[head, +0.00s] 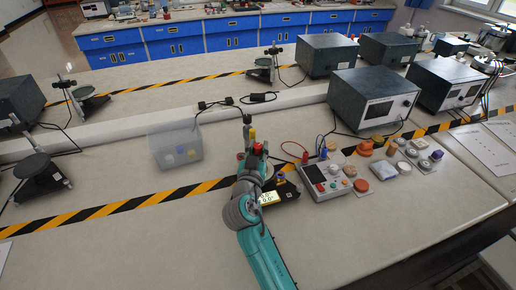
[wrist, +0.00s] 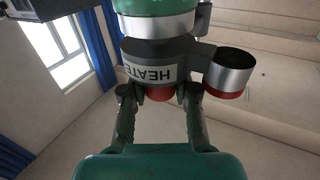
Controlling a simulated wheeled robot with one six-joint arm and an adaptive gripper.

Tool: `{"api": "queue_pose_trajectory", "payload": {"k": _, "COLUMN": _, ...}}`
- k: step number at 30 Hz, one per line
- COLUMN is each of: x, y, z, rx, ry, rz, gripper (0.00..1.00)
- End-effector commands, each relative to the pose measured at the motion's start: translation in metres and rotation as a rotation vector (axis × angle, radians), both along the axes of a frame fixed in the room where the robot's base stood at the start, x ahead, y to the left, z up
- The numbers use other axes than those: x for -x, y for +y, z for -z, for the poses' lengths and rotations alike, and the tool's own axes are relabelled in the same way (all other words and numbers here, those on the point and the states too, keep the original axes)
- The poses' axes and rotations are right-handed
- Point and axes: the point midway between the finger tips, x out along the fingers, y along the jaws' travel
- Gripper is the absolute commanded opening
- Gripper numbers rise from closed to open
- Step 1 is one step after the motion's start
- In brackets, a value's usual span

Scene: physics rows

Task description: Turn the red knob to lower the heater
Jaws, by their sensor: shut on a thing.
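The heater (wrist: 150,72) shows at the top of the wrist view as a dark housing with a pale label, upside down and partly cut off, reading "HEATE". The red knob (wrist: 160,93) sticks out below it. My gripper (wrist: 160,98) has one finger on each side of the red knob and is shut on it; the contact faces are partly hidden by the finger pads. In the head view my teal arm reaches in from the bottom and my gripper (head: 256,162) is beside a small red part, with much of the heater hidden behind my arm.
A grey control box (head: 326,180) and several small coloured pieces lie further right. A clear bin (head: 175,145) stands to the left. The bench front left is clear.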

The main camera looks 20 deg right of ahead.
Motion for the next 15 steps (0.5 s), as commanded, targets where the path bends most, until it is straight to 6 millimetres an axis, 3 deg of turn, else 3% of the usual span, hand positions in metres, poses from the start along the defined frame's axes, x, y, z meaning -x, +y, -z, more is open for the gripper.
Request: {"api": "queue_pose_trajectory", "payload": {"k": 15, "x": -0.0017, "y": 0.0019, "z": 0.0004, "rx": -0.001, "ry": 0.002, "rz": 0.466, "gripper": 0.00}}
